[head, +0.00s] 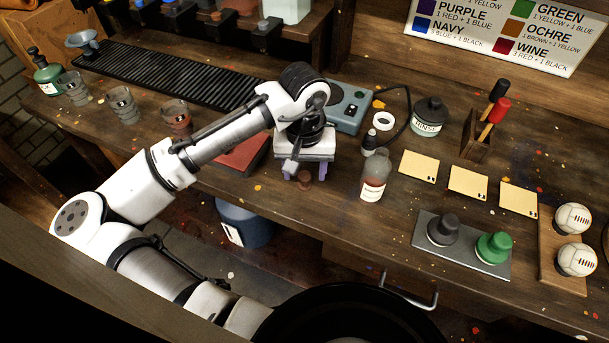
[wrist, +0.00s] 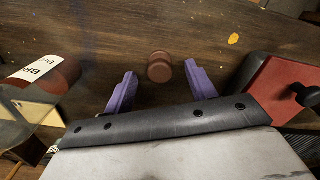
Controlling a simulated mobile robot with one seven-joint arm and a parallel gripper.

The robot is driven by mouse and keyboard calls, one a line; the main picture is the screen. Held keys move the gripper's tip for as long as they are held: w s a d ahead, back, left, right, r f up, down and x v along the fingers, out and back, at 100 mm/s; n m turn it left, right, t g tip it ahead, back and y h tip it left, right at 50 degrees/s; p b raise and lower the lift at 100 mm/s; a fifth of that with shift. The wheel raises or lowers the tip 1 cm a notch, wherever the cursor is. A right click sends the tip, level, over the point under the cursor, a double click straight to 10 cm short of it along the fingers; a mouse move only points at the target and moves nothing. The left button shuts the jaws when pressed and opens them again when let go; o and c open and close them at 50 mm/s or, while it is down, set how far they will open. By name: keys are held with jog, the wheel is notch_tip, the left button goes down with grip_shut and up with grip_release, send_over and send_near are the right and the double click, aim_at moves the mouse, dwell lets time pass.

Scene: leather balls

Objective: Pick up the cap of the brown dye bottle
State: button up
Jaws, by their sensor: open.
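The small reddish-brown cap (head: 305,182) rests on the wooden bench near its front edge, apart from its bottle. It also shows in the wrist view (wrist: 159,67), centred between the two purple fingertips with a gap on each side. My gripper (head: 305,174) is open and points down over the cap, its fingers on either side; it appears in the wrist view too (wrist: 161,71). I cannot tell the exact fingertip height. The brown dye bottle (head: 373,178), clear glass with reddish-brown dye and a white label, stands to the right; it is at the left in the wrist view (wrist: 62,76).
Yellow cards (head: 419,166) and a metal plate with two stoppers (head: 462,260) are at right. Bare wood surrounds the cap.

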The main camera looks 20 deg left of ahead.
jog(key=shift+f, duration=1.25)
jog(key=c, duration=1.1)
jog(key=shift+o, duration=0.2)
jog(key=shift+r, duration=0.1)
